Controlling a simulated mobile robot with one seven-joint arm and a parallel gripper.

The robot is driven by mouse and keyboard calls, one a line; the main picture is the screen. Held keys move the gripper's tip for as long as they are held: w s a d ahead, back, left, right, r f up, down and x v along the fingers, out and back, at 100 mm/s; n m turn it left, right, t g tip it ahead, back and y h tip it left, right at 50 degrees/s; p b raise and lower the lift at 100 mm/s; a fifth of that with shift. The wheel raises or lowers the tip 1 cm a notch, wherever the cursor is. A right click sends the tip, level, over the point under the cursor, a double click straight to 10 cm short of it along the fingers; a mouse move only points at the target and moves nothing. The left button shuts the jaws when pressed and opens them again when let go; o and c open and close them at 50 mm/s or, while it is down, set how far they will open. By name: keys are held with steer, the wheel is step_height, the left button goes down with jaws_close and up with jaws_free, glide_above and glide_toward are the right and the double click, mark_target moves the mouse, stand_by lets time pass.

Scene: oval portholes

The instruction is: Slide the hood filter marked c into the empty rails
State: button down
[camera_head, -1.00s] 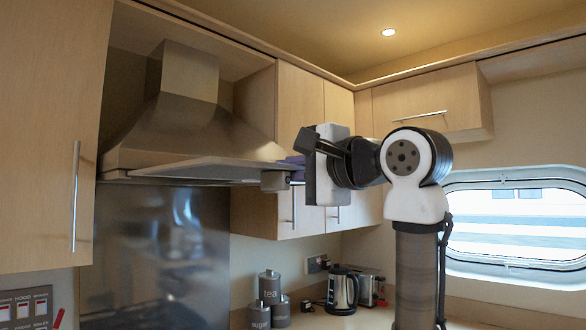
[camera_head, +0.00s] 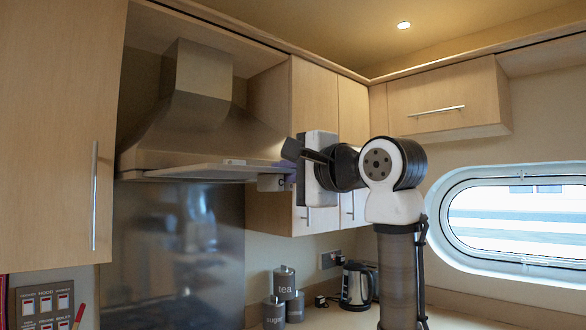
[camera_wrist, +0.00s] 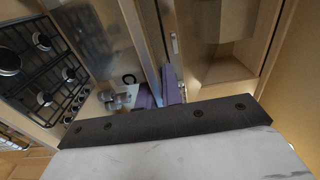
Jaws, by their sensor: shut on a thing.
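The hood filter (camera_head: 205,171) is a thin flat grey panel, seen nearly edge-on in the head view. It lies roughly level along the underside of the steel cooker hood (camera_head: 195,135). My gripper (camera_head: 284,172) is shut on its right end, at the hood's right side. In the wrist view, the two purple fingers of my gripper (camera_wrist: 158,92) stand on either side of a narrow panel edge. I cannot read a letter c on the filter. The rails are hidden under the hood, and I cannot tell whether the filter sits in them.
Wall cabinets (camera_head: 315,105) stand close behind my gripper, right of the hood. A hob (camera_wrist: 40,70) shows in the wrist view. Canisters (camera_head: 284,290) and a kettle (camera_head: 356,286) stand on the counter below. The porthole (camera_head: 510,217) is at the right.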

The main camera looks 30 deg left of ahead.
steer(key=shift+x, duration=0.85)
steer(key=shift+s+x, duration=0.1)
steer(key=shift+x, duration=2.15)
steer(key=shift+s+x, duration=0.15)
steer(key=shift+x, duration=2.1)
steer(key=shift+a, duration=0.1)
steer(key=shift+r, duration=0.1)
